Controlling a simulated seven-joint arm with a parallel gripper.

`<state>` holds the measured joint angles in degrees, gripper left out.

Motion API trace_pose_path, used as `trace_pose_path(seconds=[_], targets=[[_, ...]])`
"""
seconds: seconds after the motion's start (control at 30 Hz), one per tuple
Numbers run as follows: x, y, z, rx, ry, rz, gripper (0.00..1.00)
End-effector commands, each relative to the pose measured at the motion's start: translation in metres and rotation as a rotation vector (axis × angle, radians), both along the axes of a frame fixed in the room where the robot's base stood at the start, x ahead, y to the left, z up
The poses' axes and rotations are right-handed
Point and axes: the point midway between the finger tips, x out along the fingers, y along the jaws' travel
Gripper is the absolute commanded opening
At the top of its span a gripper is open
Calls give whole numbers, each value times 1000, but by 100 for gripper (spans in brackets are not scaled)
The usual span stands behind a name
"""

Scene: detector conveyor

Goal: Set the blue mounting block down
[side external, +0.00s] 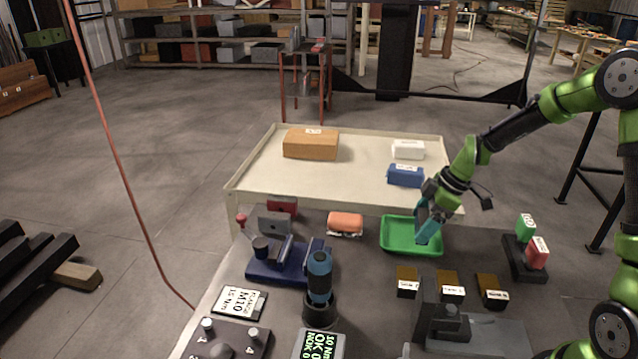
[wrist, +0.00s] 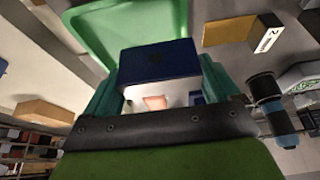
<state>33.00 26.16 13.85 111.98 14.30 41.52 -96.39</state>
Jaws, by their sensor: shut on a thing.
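The blue mounting block (wrist: 160,60) shows dark blue between my teal fingers in the wrist view. My gripper (wrist: 160,75) is shut on it. In the side external view my gripper (side external: 429,228) points down over the right part of the green tray (side external: 384,247), and its fingers largely hide the block. The tray's rim also shows behind the block in the wrist view (wrist: 88,32). I cannot tell whether the block touches the tray floor. Another blue box (side external: 405,177) with a white label lies on the cream surface behind.
Several labelled yellow-and-black blocks (side external: 451,287) stand in front of the tray. An orange item (side external: 345,222) lies to its left, and a blue vise-like fixture (side external: 275,268) further left. Green and red pieces (side external: 537,252) stand in a dark holder at right.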

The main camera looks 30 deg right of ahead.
Motion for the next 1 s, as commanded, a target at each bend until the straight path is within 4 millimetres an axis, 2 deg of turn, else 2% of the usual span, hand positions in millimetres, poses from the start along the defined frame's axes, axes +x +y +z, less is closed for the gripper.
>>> trace_pose_path(seconds=[0.1, 0.33, 0.57, 0.93, 0.97, 1.0], targets=[[19, -4, -2, 1, -1, 0, 47], [35, -7, -3, 1, -1, 0, 47], [34, -7, -36, 1, 3, -1, 47], [34, -7, -41, 1, 1, -1, 47], [33, -7, -42, 1, 3, -1, 91], [33, -7, -42, 1, 1, -1, 97]])
